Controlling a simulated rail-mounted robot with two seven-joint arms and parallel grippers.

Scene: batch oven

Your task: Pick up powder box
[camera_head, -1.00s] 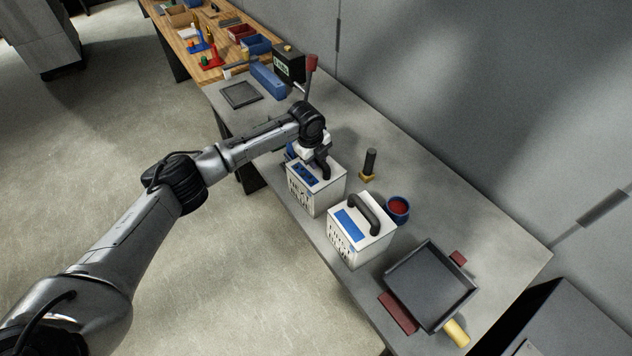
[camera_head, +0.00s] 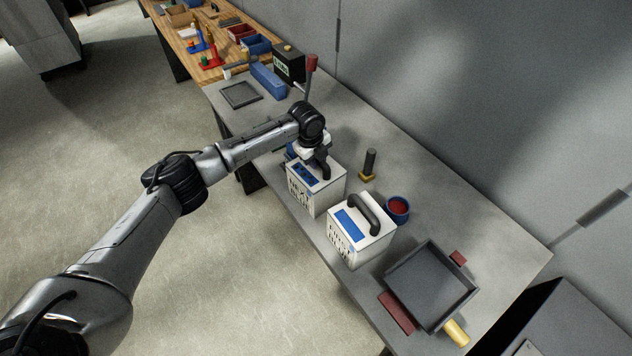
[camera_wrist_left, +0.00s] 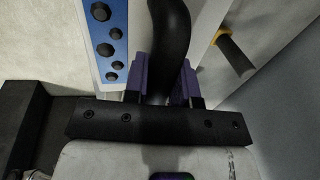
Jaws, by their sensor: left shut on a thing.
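Two white boxes with black top handles stand on the grey bench. My left gripper (camera_head: 316,166) is over the farther white box (camera_head: 320,196), which has a blue panel with dark knobs on top. In the left wrist view, the gripper's purple fingers (camera_wrist_left: 163,82) are closed on either side of the black handle (camera_wrist_left: 170,35), and the blue panel (camera_wrist_left: 108,40) lies beside it. The nearer white box (camera_head: 350,253), with a blue patch and a black handle, stands apart. I cannot tell whether the held box touches the bench. My right gripper is out of view.
A dark tray (camera_head: 432,287) with red pads and a yellow piece lies at the near end. A blue bowl (camera_head: 397,209) and a black-handled tool (camera_head: 370,165) stand behind the boxes. A blue bin (camera_head: 268,81) and a flat dark tray (camera_head: 240,95) are farther away.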

